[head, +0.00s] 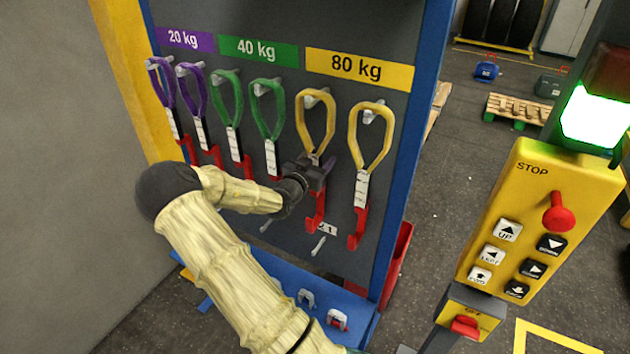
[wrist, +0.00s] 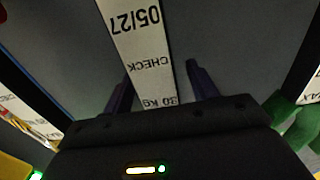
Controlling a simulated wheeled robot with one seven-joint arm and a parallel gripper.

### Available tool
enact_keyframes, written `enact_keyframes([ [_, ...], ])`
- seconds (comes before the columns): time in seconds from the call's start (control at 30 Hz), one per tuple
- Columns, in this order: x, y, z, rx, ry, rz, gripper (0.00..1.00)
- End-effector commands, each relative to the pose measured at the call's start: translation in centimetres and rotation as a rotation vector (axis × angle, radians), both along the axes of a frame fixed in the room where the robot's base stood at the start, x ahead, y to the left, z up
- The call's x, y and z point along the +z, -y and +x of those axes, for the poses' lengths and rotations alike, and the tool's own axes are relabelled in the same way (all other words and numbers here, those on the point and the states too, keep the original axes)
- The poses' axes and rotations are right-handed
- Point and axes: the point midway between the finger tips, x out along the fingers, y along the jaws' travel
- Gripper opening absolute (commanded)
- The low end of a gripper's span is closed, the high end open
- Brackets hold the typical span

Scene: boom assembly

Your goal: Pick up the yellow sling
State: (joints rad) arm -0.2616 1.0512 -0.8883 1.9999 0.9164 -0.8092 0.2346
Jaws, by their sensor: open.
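Two yellow slings hang on pegs under the yellow "80 kg" sign in the head view. The left yellow sling (head: 317,118) hangs behind my gripper (head: 318,172), which hides part of its middle; its red hook shows below. The right yellow sling (head: 370,135) hangs free beside it, its white tag and red hook in full view. In the wrist view my gripper (wrist: 158,92) is open, with a white printed tag (wrist: 138,45) between its two dark fingers. The tag reads "CHECK" and "05/27". I cannot tell whether either finger touches it.
Two purple slings (head: 193,92) and two green slings (head: 264,110) hang to the left on the same grey board (head: 330,30). The blue frame post (head: 418,120) bounds it at right. A yellow control box (head: 535,215) stands further right.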

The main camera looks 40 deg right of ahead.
Motion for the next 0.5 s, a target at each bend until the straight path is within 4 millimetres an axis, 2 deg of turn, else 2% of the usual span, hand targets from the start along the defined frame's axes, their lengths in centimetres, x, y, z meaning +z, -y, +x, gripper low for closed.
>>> enact_keyframes([
  [0.3,0.02,0.00,-0.02,-0.001,0.000,-0.001,0.56],
  [0.5,0.03,-0.01,-0.03,-0.001,0.000,-0.001,0.17],
])
